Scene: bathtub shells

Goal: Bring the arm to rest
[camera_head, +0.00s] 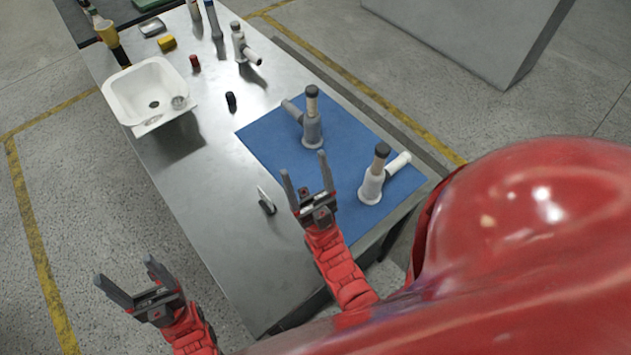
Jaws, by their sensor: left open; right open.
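My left gripper (125,268) is at the lower left, beyond the table's edge over the floor as seen here. Its two fingers are spread and nothing is between them. My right gripper (304,164) is near the edge of the blue mat (262,138), with its fingers apart and empty. It appears in front of the mat; its height above the table cannot be told. Both red arms come up from the bottom of the view.
A grey fitting (312,130) and a white fitting (371,187) with dark tops stand on the mat. A white tub shell (124,92) is on the metal table (205,185). Small items and another fitting (240,45) are further back. A small dark-and-metal item (267,205) lies near my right gripper.

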